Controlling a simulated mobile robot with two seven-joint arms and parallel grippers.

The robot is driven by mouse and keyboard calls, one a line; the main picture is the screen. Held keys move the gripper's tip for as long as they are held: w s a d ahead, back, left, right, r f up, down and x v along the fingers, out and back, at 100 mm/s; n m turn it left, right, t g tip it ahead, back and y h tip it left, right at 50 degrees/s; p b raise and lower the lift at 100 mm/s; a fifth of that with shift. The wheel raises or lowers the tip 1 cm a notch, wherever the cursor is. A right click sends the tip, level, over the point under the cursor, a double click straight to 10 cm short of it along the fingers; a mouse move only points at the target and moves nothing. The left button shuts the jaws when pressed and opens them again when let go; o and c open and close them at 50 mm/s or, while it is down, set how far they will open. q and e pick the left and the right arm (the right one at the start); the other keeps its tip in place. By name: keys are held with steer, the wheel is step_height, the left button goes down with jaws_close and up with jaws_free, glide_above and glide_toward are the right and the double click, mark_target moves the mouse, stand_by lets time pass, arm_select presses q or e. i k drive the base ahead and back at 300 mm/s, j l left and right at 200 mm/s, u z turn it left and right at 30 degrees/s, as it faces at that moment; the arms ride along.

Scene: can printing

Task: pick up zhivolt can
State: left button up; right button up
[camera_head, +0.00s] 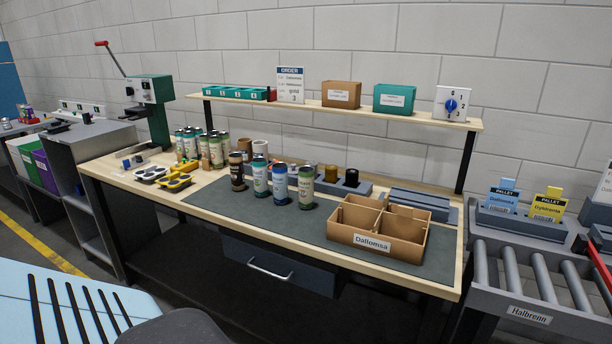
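Several printed cans stand upright on the workbench. A tight group of cans (203,148) with green and pale labels stands further left and back on the wood. The can labels are too small to read, so I cannot tell which is the zhivolt can. Neither of my grippers is in view.
A divided cardboard box (378,243) labelled Dallomsa sits on the mat's right. A shelf (300,102) with boxes and an order card spans the back. A roller conveyor (540,280) stands right.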

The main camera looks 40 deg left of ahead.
mark_target(259, 166)
steer(key=j+z, duration=0.3)
steer(key=j, duration=0.15)
steer(key=j+z, duration=0.45)
steer(key=j, duration=0.35)
steer(key=k+j+z, duration=0.15)
steer(key=j, duration=0.35)
steer(key=k+j, duration=0.1)
steer(key=j, duration=0.35)
steer(key=k+j, duration=0.1)
steer(key=j, duration=0.35)
steer(key=k+j+z, duration=0.1)
steer(key=j, duration=0.35)
steer(key=k+j, duration=0.15)
steer(key=j, duration=0.3)
steer(key=k+j, duration=0.1)
steer(key=j, duration=0.35)
steer(key=k+j, duration=0.1)
steer(key=j, duration=0.3)
steer(key=j+z, duration=0.1)
steer(key=z, duration=0.2)
steer(key=k+l+u, duration=0.15)
steer(key=i+j+u, duration=0.05)
